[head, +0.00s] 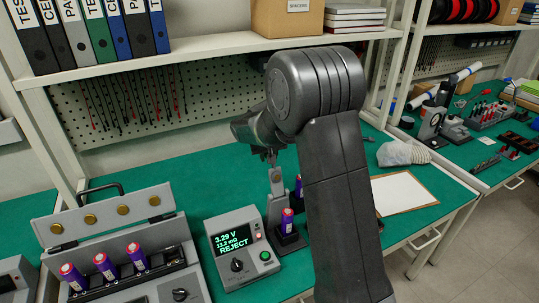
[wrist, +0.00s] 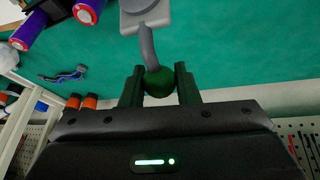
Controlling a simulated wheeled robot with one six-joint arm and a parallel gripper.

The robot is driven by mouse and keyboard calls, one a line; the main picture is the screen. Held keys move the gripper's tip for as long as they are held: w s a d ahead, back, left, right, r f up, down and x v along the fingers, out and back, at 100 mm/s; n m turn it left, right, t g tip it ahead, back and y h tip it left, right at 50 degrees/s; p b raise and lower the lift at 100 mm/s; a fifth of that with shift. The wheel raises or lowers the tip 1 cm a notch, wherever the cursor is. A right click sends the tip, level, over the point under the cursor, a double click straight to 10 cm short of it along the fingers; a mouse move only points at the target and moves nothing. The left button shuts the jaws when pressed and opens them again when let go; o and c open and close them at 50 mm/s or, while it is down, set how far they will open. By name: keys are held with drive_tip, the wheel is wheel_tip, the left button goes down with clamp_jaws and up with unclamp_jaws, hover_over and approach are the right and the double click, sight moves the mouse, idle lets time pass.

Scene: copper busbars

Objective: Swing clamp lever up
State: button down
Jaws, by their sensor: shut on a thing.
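The clamp lever (wrist: 147,45) shows in the wrist view as a curved grey rod ending in a dark green ball knob (wrist: 160,81). My gripper (wrist: 160,86) is shut on this knob, one finger on each side. In the head view my gripper (head: 271,156) is at the top of the grey clamp (head: 277,190), partly hidden by my arm. A purple cell (head: 287,222) stands upright in the test fixture beside the clamp. Its pinkish-red end (wrist: 86,13) shows near the top left in the wrist view.
A tester (head: 236,252) left of the fixture reads 3.29 V and REJECT. Further left, an open-lidded charger (head: 140,270) holds three purple cells. A white sheet (head: 402,192) lies to the right on the green bench. A shelf (head: 190,59) with binders hangs above.

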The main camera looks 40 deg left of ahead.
drive_tip(key=shift+f, duration=0.1)
drive_tip(key=c, duration=1.1)
unclamp_jaws()
drive_tip(key=shift+s+a, duration=0.1)
drive_tip(key=shift+a, duration=0.05)
drive_tip(key=shift+c, duration=0.2)
drive_tip(key=b+v, duration=0.2)
drive_tip(key=v, duration=1.2)
drive_tip(key=shift+f, duration=0.1)
drive_tip(key=p+x, duration=0.2)
drive_tip(key=x, duration=1.1)
drive_tip(key=shift+w+f, duration=0.25)
drive_tip(key=shift+f, duration=0.1)
